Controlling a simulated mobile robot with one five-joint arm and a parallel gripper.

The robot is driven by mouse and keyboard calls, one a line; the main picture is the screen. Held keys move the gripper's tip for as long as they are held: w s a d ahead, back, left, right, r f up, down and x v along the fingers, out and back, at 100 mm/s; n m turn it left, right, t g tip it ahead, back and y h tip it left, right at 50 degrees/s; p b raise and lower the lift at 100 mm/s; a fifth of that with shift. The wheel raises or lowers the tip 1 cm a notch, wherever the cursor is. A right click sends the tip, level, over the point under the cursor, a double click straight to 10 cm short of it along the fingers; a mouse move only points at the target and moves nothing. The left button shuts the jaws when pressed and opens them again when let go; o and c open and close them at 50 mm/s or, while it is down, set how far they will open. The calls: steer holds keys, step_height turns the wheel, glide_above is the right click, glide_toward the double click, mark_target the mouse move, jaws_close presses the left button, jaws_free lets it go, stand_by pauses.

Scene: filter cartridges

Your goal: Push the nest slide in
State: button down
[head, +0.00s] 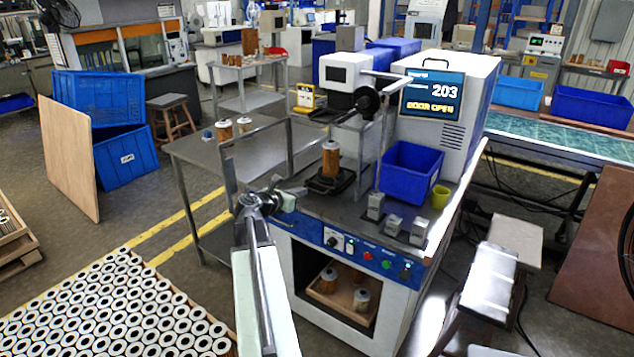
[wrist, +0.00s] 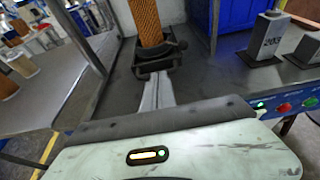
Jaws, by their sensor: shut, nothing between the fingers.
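An orange-brown filter cartridge (head: 330,158) stands upright in the black nest slide (head: 328,184) on the machine's deck. In the wrist view the cartridge (wrist: 147,22) rises from the nest (wrist: 157,62), straight ahead of my fingers. My gripper (head: 296,191) is shut and empty, in front of and to the left of the nest in the head view. In the wrist view its fingertips (wrist: 158,76) are at the nest's near edge; I cannot tell whether they touch. The machine's screen (head: 432,97) reads 203 and DOOR OPEN.
A side table (head: 200,153) with spools adjoins on the left.

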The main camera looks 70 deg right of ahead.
mark_target(321, 185)
steer(key=b+x, duration=0.3)
steer(key=x, duration=0.7)
steer(key=shift+w+f, duration=0.1)
steer(key=shift+f, duration=0.1)
